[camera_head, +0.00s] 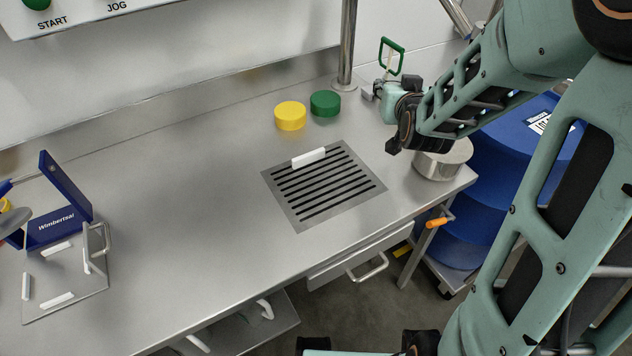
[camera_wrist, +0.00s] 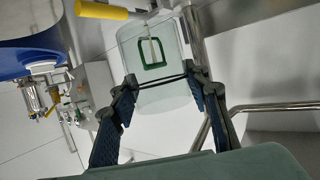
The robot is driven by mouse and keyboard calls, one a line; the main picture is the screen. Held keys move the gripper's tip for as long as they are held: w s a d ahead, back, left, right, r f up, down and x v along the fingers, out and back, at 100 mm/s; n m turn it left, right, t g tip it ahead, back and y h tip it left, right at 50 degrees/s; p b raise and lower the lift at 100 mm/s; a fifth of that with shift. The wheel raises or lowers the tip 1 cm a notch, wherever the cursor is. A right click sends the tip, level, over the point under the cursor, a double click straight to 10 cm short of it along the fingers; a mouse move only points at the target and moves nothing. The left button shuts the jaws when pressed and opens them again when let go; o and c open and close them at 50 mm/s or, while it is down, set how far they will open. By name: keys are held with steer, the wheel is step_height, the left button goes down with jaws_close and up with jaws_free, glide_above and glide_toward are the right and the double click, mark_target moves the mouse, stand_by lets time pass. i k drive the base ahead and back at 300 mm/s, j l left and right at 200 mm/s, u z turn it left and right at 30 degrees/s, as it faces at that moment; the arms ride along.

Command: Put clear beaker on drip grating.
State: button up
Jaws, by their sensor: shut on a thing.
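The clear beaker (camera_wrist: 172,92) is a see-through cylinder in the wrist view, held between the two fingertips of my gripper (camera_wrist: 161,82). A green square frame shows in line with the beaker. In the head view my gripper (camera_head: 385,98) is above the back right of the bench, and I cannot clearly make out the beaker there. The drip grating (camera_head: 323,186) is a grey slotted plate set in the bench, to the left of and nearer than my gripper. A white strip (camera_head: 308,157) lies along its back edge. No beaker stands on the grating.
Yellow (camera_head: 290,116) and green (camera_head: 325,104) round pieces sit behind the grating, beside a metal post (camera_head: 347,45). A metal cylinder (camera_head: 443,160) stands at the bench's right end, near a blue drum (camera_head: 520,140). A blue Wimbertsal case (camera_head: 58,222) is at the left. The middle bench is clear.

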mark_target(323, 180)
steer(key=k+j, duration=0.1)
steer(key=j, duration=0.25)
steer(key=k+j, duration=0.1)
steer(key=j, duration=0.25)
steer(key=k+j, duration=0.1)
steer(key=j, duration=0.25)
steer(key=k+j, duration=0.1)
steer(key=j, duration=0.25)
